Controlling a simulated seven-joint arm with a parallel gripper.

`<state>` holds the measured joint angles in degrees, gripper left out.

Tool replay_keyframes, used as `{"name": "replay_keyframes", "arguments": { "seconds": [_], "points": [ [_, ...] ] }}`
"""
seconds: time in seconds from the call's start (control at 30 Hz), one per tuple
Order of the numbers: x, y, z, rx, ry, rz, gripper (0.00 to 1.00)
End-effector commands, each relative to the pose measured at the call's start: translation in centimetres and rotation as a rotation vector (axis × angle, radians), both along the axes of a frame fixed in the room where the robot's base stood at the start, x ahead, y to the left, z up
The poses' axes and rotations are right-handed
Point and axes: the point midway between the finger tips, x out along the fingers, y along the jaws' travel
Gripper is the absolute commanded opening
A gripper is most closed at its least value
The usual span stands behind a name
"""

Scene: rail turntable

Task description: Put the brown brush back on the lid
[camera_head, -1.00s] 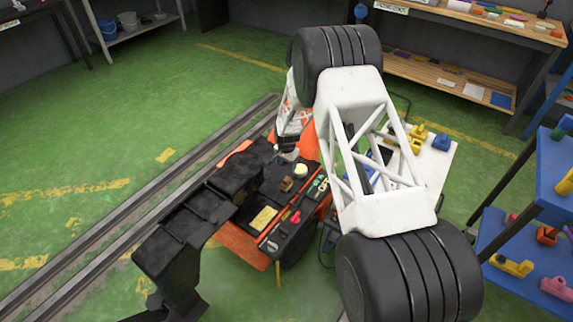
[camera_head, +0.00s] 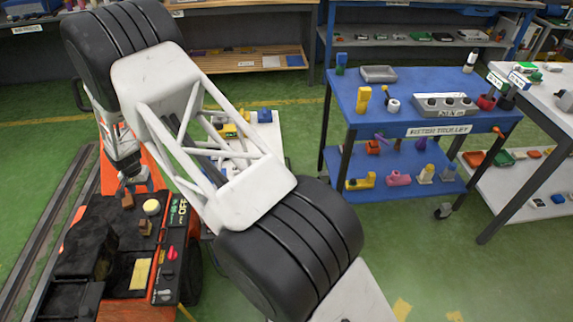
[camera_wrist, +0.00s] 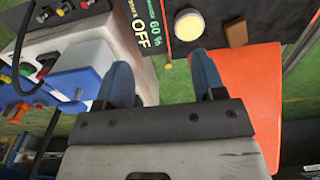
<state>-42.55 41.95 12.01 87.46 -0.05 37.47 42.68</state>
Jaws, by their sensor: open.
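A small brown block (camera_head: 127,201), which may be the brush, sits at the far edge of the black top (camera_head: 118,240) of the orange machine. It also shows in the wrist view (camera_wrist: 235,33). A second brownish piece (camera_head: 145,228) sits nearer; I cannot tell which is the brush. The black top may be the lid; its bounds are unclear. My gripper (camera_head: 134,181) is beyond the first block. In the wrist view my gripper (camera_wrist: 162,80) has its blue fingers apart with nothing between them.
A round cream disc (camera_head: 152,207) is beside the first block. A yellow pad (camera_head: 140,274) and red knob (camera_head: 170,254) are nearer. An orange panel (camera_wrist: 240,90) lies right of the fingers in the wrist view. A blue trolley (camera_head: 415,85) stands at the right.

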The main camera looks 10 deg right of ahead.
Motion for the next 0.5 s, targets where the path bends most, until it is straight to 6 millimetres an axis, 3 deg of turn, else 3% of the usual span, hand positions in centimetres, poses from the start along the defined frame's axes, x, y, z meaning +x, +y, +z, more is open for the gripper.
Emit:
{"name": "replay_keyframes", "arguments": {
  "seconds": [0.1,0.5],
  "points": [
    [0.9,-3.0,3.9,0.006,-0.008,-0.004,0.63],
    [2.0,-13.1,15.0,0.018,-0.031,-0.006,0.63]
  ]
}}
